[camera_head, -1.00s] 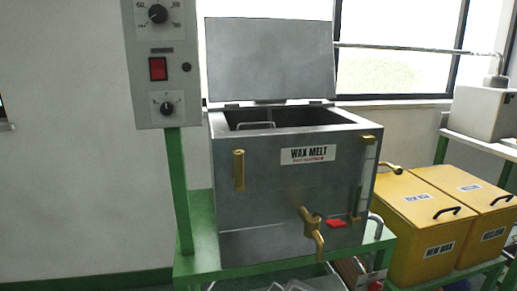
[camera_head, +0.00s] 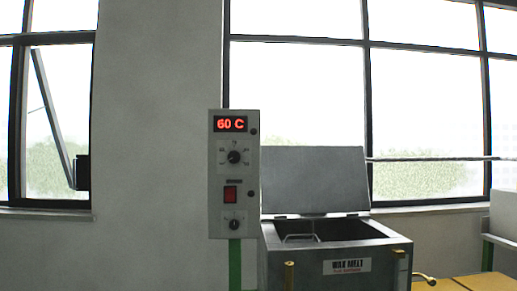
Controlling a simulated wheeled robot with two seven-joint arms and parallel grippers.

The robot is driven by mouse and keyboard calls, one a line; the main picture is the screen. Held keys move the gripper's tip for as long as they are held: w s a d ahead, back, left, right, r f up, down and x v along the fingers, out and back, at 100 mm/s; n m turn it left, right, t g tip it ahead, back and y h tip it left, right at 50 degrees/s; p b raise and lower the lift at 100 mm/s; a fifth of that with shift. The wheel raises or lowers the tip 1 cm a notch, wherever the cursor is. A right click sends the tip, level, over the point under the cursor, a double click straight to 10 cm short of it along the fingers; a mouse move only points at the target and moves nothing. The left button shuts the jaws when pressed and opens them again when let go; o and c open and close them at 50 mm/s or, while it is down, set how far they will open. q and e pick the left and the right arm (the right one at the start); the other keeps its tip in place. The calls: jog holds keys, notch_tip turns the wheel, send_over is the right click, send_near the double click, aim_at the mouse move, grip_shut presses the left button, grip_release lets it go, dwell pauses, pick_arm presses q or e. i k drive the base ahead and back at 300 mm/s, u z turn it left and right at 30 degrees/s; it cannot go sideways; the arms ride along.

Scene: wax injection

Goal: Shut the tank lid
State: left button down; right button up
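The grey tank lid (camera_head: 314,180) stands open and upright at the back edge of the tank, joined there by its hinges. The metal tank (camera_head: 386,262) with the "WAX MELT" label (camera_head: 347,266) shows at the lower middle right, its lower part cut off by the picture's bottom edge. Its top opening (camera_head: 342,231) is uncovered, and a thin metal handle (camera_head: 300,237) shows inside it. Neither of my grippers is in view.
A grey control box (camera_head: 234,205) with a red "60 C" display (camera_head: 230,124) stands on a green post (camera_head: 235,262) left of the tank. A horizontal pipe (camera_head: 440,159) runs right behind the lid, before the windows.

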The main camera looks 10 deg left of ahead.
aim_at(296, 179)
jog(key=u, duration=1.55)
jog(key=i, duration=3.1)
jog(key=z, duration=2.9)
